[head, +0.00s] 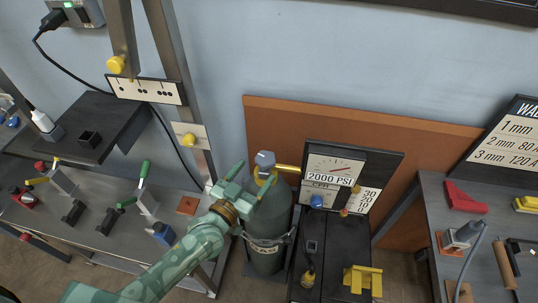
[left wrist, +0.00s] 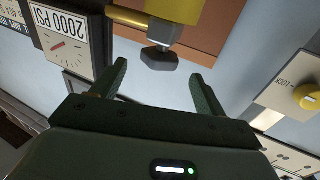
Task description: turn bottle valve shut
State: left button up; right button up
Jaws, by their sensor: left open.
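The bottle valve has a grey faceted knob (head: 265,159) on a yellow brass body, on top of the dark green gas bottle (head: 268,222). In the left wrist view the grey knob (left wrist: 159,58) sits just beyond and between the fingertips, below the yellow valve body (left wrist: 175,9). My left gripper (head: 252,176) is open with its fingers pointing at the valve, and nothing is between them. It also shows in the left wrist view (left wrist: 160,75). The gauge panel (head: 338,172) reading 2000 PSI stands right of the bottle. My right gripper is not in view.
A left bench (head: 115,215) holds several clamps and small blocks. A right bench (head: 470,240) holds a red wedge (head: 465,197) and other tools. An orange-brown board (head: 400,136) stands behind the bottle. A metal post (head: 180,85) rises left of it.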

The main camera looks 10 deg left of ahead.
aim_at(271, 152)
pick_arm(q)
jog(key=b+x, duration=0.1)
jog(key=x, duration=0.6)
jog(key=shift+f, duration=0.15)
jog(key=shift+w+d, duration=0.2)
jog(key=shift+w, duration=0.45)
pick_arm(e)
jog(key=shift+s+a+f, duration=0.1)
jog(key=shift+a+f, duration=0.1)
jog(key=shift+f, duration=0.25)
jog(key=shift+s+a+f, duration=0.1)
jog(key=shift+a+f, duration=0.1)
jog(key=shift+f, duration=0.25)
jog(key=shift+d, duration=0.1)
pick_arm(q)
jog(key=c, duration=0.9)
jog(key=shift+b, duration=0.35)
jog(key=shift+c, duration=0.4)
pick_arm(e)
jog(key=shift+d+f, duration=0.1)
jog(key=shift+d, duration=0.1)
